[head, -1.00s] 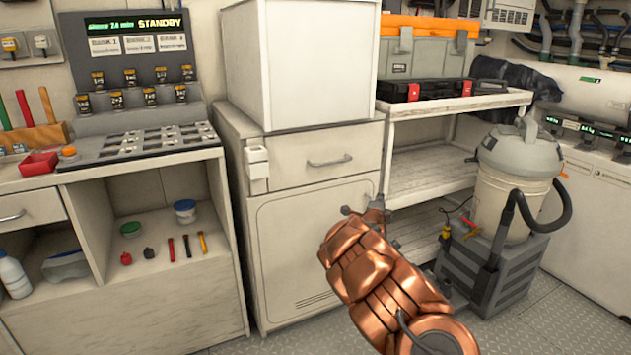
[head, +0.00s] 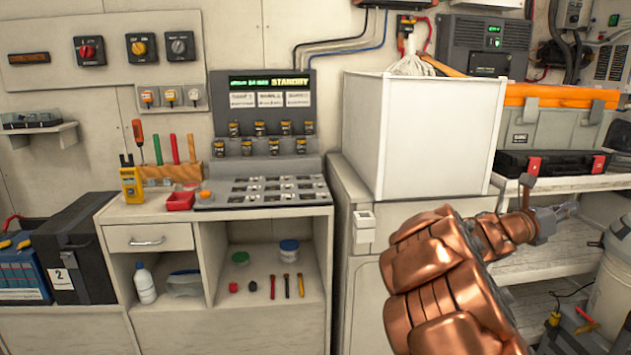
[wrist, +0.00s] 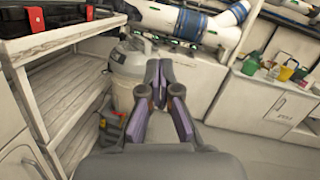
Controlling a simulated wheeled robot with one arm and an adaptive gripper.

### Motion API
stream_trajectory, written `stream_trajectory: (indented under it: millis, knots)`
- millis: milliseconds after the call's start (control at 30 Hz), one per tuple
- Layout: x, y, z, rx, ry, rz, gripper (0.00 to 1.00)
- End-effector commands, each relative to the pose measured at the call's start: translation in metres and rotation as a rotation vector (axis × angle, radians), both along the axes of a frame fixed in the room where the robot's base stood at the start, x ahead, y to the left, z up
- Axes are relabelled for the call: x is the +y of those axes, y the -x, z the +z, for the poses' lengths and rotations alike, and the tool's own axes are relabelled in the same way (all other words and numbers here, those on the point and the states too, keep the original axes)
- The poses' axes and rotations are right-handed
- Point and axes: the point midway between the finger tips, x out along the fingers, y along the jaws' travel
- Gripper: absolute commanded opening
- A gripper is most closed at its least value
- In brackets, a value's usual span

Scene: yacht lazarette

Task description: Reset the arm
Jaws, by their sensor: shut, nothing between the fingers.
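My copper-coloured arm reaches in from the lower right of the head view. My gripper (head: 568,210) is at its far end, in front of the shelf rack on the right. In the wrist view my gripper (wrist: 158,84) shows its two fingers together and empty. It points toward the grey-topped vacuum canister (wrist: 128,62) and the open floor beside it. It holds nothing and I cannot see it touching anything.
A white box (head: 435,135) stands on the cabinet left of my arm. The shelf rack (head: 540,186) carries a black case (head: 545,163). A workbench with a standby panel (head: 270,100) is at centre left. Bare floor (wrist: 215,150) shows at the wrist view's lower right.

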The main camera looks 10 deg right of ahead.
Motion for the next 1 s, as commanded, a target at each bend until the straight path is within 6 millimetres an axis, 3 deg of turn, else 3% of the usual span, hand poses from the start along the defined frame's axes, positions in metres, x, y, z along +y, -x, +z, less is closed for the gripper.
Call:
stream_trajectory:
  millis: [33, 167, 300, 467, 667, 833, 1000]
  knots:
    - [0.011, 0.021, 0.028, -0.114, -0.032, -0.031, 0.0]
    - [0.037, 0.073, 0.049, -0.407, -0.127, -0.125, 0.0]
    - [0.072, 0.121, 0.051, -0.7, -0.25, -0.235, 0.0]
    - [0.124, 0.163, 0.037, -0.998, -0.408, -0.388, 0.0]
    - [0.211, 0.199, 0.011, -1.289, -0.63, -0.624, 0.0]
    - [0.304, 0.222, -0.006, -1.433, -0.824, -0.876, 0.0]
    - [0.399, 0.249, -0.009, -1.463, -0.978, -1.14, 0.0]
